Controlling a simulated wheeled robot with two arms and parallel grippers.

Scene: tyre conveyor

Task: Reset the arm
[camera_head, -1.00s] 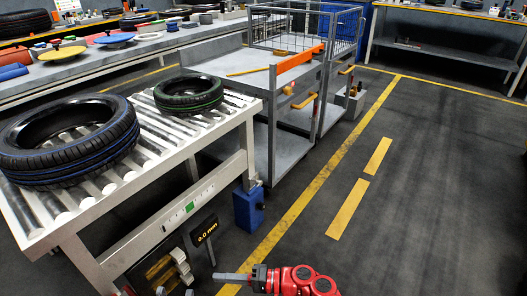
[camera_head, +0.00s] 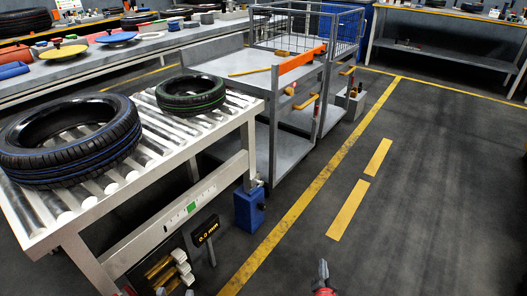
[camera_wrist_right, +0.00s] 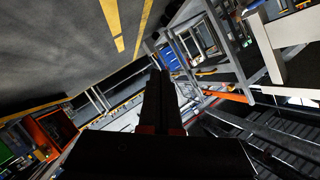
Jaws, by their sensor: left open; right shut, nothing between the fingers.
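My right gripper (camera_head: 323,268) stands at the bottom edge of the head view, right of centre, pointing up over bare floor, with a bit of red arm below it. It is shut and empty. In the right wrist view its dark fingers (camera_wrist_right: 160,100) are together in the middle, with nothing between them. My left gripper (camera_head: 175,291) shows only as two small grey tips at the bottom edge, left of centre. They are apart, and the rest is cut off by the frame. It is low in front of the roller conveyor (camera_head: 85,222).
A large tyre (camera_head: 70,165) and a smaller tyre (camera_head: 190,108) lie on the conveyor. A grey cart (camera_head: 232,82) with a wire basket stands behind it. A blue box (camera_head: 249,210) is on the floor beside the conveyor. The floor on the right (camera_head: 430,200) is clear.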

